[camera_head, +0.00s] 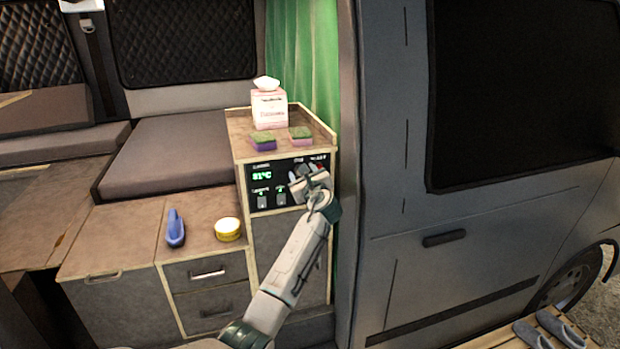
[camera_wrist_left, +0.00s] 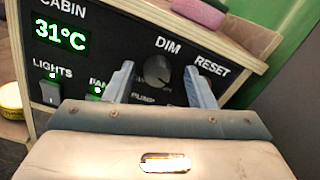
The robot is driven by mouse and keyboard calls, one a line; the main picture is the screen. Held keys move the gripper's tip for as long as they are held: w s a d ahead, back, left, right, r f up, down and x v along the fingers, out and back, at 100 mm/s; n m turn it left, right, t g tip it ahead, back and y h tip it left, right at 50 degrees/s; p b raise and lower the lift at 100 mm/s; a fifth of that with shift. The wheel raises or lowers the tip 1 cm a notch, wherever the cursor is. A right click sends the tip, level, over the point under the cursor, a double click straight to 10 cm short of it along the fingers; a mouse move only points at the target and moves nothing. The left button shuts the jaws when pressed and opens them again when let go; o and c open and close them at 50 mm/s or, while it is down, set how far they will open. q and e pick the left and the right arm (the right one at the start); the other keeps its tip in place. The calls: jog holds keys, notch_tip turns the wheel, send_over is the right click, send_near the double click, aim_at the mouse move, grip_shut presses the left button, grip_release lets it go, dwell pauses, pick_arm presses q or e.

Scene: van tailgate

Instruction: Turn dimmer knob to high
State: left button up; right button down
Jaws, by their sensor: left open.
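The dimmer knob (camera_wrist_left: 157,72) is a dark round knob under the label DIM on the black control panel (camera_wrist_left: 95,40). It shows between the fingers in the left wrist view. My left gripper (camera_wrist_left: 160,85) is open, with one finger on each side of the knob; whether they touch it I cannot tell. In the head view the left gripper (camera_head: 306,180) is in front of the right part of the panel (camera_head: 262,187) and hides the knob. The right gripper is not in view.
The panel also has a LIGHTS switch (camera_wrist_left: 50,92), a fan switch with a green light, and a RESET label by the right finger. Sponges (camera_head: 263,142) and a tissue box (camera_head: 269,108) stand on top of the cabinet. A yellow tin (camera_head: 228,229) and a blue object (camera_head: 175,228) rest on the lower counter.

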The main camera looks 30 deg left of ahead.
pick_arm(q)
jog(key=b+v, duration=0.4)
jog(key=v, duration=0.6)
jog(key=shift+s+d+r, duration=0.2)
jog(key=shift+s, duration=0.1)
jog(key=shift+f, duration=0.1)
